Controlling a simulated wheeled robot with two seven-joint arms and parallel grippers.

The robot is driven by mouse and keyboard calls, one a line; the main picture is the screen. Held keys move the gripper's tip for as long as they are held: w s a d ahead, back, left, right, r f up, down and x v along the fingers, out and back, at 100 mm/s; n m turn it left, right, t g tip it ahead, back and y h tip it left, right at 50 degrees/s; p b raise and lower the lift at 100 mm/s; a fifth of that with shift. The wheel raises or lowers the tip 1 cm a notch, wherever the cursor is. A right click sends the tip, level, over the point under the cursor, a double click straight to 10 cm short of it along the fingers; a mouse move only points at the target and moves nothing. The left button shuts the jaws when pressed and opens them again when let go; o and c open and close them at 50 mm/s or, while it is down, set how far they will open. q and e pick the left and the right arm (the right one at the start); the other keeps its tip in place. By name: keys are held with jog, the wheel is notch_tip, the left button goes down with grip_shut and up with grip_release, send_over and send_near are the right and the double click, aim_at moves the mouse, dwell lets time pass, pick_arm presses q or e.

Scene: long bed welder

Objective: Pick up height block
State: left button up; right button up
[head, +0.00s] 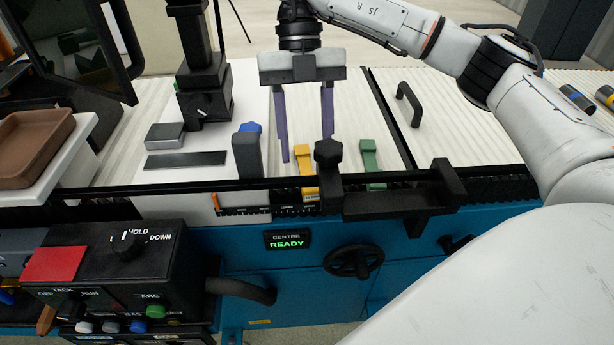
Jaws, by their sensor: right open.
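No piece is labelled legibly as the height block. The candidates are a yellow piece (304,168), a green piece (369,160) and a blue piece (251,128), partly hidden behind a dark grey upright. The yellow and green pieces stand in a row behind the front rail. My right gripper (305,145) points down with its two long purple fingers apart and nothing between them. It hangs above and behind the yellow piece; whether a finger touches anything cannot be told. My left gripper is not in view.
A black clamp with a knob (328,155) stands in front of the fingers. A black tool head (203,90) is to the left, near a grey block (165,136) and a dark strip (185,160). A black handle (409,103) rises from the ribbed bed. A control box (125,265) is front left.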

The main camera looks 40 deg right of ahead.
aim_at(308, 167)
jog(key=x, duration=0.4)
jog(key=shift+s+f, duration=0.15)
jog(key=shift+f, duration=0.2)
grip_shut()
jog(key=shift+r, duration=0.15)
